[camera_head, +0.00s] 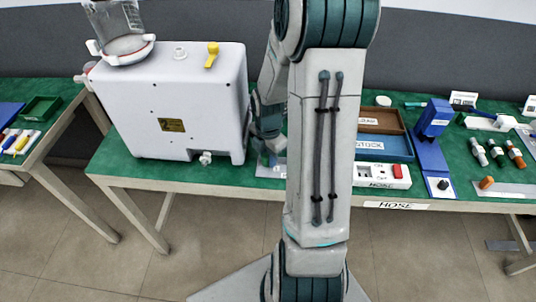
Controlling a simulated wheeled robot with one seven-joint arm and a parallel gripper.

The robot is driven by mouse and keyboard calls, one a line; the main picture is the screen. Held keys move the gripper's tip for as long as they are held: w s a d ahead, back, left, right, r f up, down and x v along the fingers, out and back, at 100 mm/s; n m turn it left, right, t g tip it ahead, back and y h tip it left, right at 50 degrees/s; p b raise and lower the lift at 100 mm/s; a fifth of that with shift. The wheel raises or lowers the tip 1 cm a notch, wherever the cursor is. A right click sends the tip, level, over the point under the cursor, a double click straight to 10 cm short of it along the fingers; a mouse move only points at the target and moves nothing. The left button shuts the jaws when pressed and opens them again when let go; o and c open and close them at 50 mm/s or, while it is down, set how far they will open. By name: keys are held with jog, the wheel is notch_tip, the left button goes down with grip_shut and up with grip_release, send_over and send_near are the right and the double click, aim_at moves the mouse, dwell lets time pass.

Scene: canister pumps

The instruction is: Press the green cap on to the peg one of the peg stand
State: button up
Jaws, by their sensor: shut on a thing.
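My gripper (266,152) is low over the green table, just right of the white canister unit, and partly hidden behind my own arm. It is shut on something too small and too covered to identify. I cannot make out the green cap anywhere. A pale grey-blue plate (266,172) lies on the table just below my gripper, its right side hidden by my arm. I cannot tell whether it is the peg stand, and no peg one can be made out.
The white canister unit (175,105) stands close left of my gripper, with a yellow lever (212,54) on top. Right of my arm are a blue stock tray (385,147), a brown tray (383,120), a blue stand (433,120) and a white box with a red switch (399,171).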

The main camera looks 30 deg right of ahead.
jog(key=shift+f, duration=0.1)
dwell(0.3)
jog(key=o, duration=1)
notch_tip(320, 180, up, 14)
jog(key=shift+f+p, duration=0.1)
jog(key=shift+p, duration=0.55)
